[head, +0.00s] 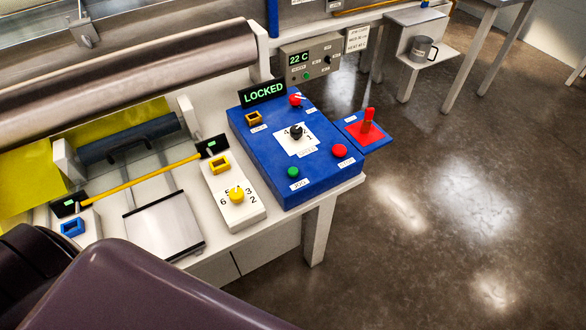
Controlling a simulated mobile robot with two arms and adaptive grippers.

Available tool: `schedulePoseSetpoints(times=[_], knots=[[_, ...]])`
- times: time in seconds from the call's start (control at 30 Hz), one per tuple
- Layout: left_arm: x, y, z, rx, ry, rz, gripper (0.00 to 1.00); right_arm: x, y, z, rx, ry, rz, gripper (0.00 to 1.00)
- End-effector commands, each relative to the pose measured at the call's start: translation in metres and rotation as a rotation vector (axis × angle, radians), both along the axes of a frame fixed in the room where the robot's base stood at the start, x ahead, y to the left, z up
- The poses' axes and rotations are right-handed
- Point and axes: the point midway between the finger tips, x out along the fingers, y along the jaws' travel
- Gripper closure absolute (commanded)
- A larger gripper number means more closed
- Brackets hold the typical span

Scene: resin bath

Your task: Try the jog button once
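A blue control box (312,185) stands on the bench's right end. A green button (293,172) is on its near left corner, with a small label below that may read JOG but is too small to be sure. A red button (340,150) is at its near right. A black dial knob (296,131) sits on a white numbered plate in the middle. A sign (264,93) on its back edge reads LOCKED in green. Neither gripper shows. Part of my arm fills the lower left, well apart from the box.
Open floor lies right.

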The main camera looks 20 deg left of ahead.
Motion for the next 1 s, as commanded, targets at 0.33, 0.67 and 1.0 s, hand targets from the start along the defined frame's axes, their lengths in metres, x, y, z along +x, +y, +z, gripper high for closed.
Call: schedulePoseSetpoints(times=[0.33, 0.67, 1.0], knots=[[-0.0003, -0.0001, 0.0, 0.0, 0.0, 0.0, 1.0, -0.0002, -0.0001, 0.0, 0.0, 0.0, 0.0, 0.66], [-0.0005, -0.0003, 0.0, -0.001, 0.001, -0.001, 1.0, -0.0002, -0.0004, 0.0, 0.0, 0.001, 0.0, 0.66], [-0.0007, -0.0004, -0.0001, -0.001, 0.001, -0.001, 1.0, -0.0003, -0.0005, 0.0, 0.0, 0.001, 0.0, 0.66]])
